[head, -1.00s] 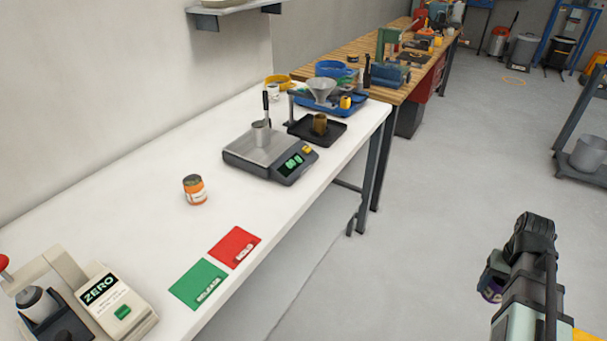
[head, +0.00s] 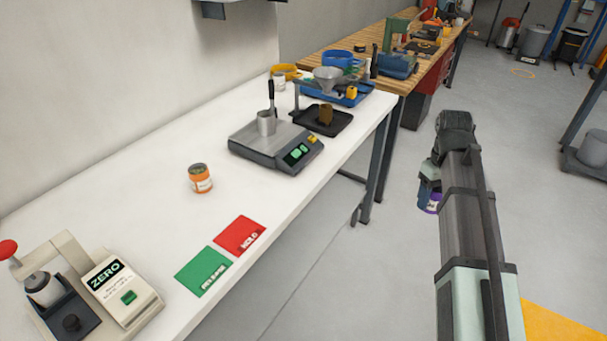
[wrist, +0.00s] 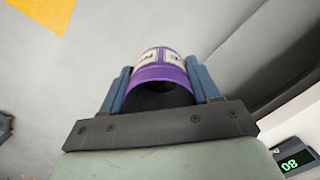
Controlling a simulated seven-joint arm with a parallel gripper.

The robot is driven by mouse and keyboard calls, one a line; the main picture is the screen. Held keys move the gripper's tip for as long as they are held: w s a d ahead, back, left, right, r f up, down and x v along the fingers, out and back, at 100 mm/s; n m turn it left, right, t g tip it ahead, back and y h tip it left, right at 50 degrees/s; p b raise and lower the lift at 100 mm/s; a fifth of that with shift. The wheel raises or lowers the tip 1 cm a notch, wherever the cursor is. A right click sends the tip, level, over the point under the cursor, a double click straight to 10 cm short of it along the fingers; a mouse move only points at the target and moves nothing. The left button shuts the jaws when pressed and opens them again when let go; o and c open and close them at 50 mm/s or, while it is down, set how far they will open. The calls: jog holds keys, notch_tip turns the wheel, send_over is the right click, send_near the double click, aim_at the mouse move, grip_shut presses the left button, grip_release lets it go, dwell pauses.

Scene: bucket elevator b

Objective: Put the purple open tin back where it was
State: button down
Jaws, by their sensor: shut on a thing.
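The purple tin (head: 431,199) hangs in my gripper (head: 430,183), over the open floor to the right of the white table in the head view. In the wrist view the purple tin (wrist: 160,75) sits between the two blue fingers of my gripper (wrist: 161,82), which press on its sides. Its purple rim and a dark inside show there, with pale label patches. In the head view my arm partly hides the tin.
The white table (head: 130,185) carries an orange tin (head: 200,178), a scale (head: 275,147) with a metal cup, a black tray (head: 322,120), a green card (head: 204,271), a red card (head: 239,236) and a ZERO device (head: 118,290). Clear tabletop surrounds the orange tin.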

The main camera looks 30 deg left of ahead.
jog(key=s+a+r+n, duration=0.1)
jog(key=s+a, duration=0.1)
jog(key=a, duration=0.7)
jog(key=s+a+r+n, duration=0.1)
jog(key=s+a, duration=0.1)
jog(key=a, duration=0.6)
notch_tip(320, 180, up, 4)
jog(key=m, duration=0.9)
send_over(241, 180)
jog(key=shift+y, duration=0.4)
jog(key=shift+w+f, duration=0.1)
jog(key=shift+f, duration=4.85)
jog(key=shift+f, duration=0.15)
jog(key=shift+c, duration=1.1)
grip_release()
notch_tip(241, 180, up, 12)
jog(key=w, duration=0.1)
jog(key=shift+a, duration=0.15)
